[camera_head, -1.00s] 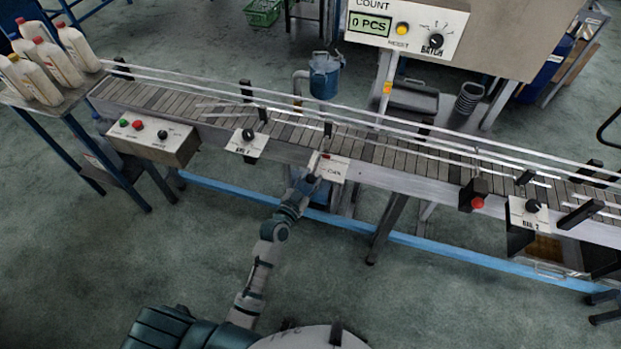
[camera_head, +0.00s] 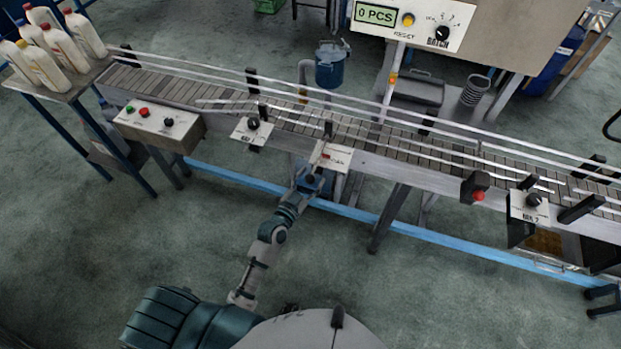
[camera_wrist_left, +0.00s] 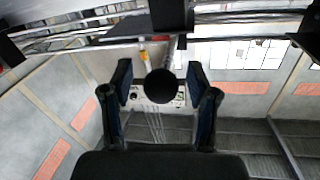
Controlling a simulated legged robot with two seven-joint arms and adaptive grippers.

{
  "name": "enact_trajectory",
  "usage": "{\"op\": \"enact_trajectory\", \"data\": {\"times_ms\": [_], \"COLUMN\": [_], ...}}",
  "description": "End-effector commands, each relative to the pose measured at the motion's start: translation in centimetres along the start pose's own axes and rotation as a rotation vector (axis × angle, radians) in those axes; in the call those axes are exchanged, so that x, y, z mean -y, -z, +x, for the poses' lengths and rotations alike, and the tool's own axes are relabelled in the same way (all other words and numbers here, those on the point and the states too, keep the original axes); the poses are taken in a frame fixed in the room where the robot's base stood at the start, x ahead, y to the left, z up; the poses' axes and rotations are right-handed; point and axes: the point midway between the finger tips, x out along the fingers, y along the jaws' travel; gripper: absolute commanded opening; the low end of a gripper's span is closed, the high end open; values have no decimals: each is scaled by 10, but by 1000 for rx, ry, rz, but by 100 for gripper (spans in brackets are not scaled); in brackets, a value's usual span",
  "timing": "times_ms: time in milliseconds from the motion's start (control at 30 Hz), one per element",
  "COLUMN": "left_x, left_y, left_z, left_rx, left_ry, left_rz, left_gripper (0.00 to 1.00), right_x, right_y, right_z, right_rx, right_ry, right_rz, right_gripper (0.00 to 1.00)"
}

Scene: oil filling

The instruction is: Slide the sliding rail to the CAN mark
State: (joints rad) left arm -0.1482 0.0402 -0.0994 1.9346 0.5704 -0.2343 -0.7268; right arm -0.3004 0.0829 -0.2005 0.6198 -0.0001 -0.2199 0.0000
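The sliding rail (camera_head: 222,101) is a thin metal bar along the near side of the conveyor, in front of a second rail. A white plate (camera_head: 338,158) with a red mark and small lettering, perhaps CAN, hangs at the conveyor's near edge below a black post. My left gripper (camera_head: 311,176) is just below and left of this plate. In the left wrist view, a round black knob (camera_wrist_left: 162,86) shows between the fingers of my left gripper (camera_wrist_left: 164,88). The fingers are apart, with gaps on both sides of the knob. My right gripper is not in view.
The conveyor (camera_head: 400,145) crosses the view. A control box (camera_head: 160,124) with buttons, dial plates (camera_head: 252,131) (camera_head: 530,205) and a red button (camera_head: 478,196) stick out along its near side. White bottles (camera_head: 62,45) stand at far left. The floor in front is clear.

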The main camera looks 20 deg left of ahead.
Motion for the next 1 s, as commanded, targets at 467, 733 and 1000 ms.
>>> {"op": "enact_trajectory", "data": {"times_ms": [467, 733, 1000], "left_x": [-1, -1, -1], "left_y": [-2, -2, -1], "left_z": [-61, -109, -120], "left_rx": [4, 3, 0], "left_ry": [-3, -1, 0], "left_rz": [3, 1, 1], "left_gripper": [59, 59, 59], "right_x": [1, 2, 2], "right_y": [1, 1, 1], "right_z": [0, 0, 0], "right_rx": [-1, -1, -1], "right_ry": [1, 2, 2], "right_rz": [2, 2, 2], "right_gripper": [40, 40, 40]}}
